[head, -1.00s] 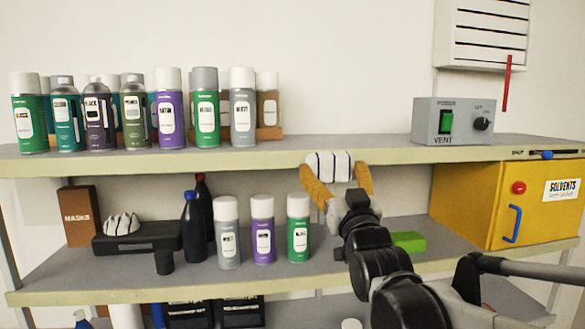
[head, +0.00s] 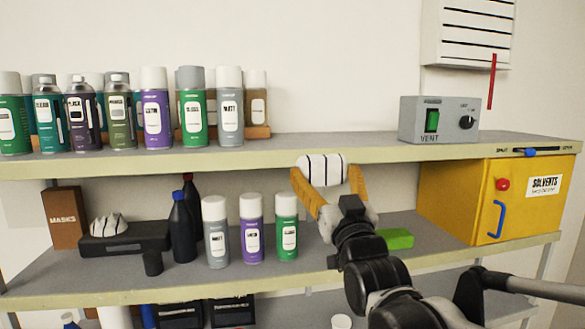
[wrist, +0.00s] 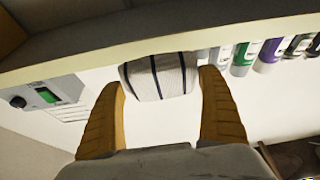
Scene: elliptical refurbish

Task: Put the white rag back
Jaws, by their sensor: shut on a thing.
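The white rag (head: 322,170) has dark stripes and looks rolled or bundled. My gripper (head: 328,178) is shut on it, with one orange finger on each side. In the head view the rag is in front of the upper shelf's front edge (head: 400,154), overlapping it. I cannot tell from this view whether it touches the shelf. In the wrist view the rag (wrist: 160,76) lies between the tips of my gripper (wrist: 163,85), and the shelf edge runs just beyond it.
Several spray cans (head: 155,108) stand at the upper shelf's left. A grey vent box (head: 410,120) stands at its right; the space between is bare. Below are three cans (head: 251,230), a green block (head: 397,239) and a yellow solvents cabinet (head: 465,200).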

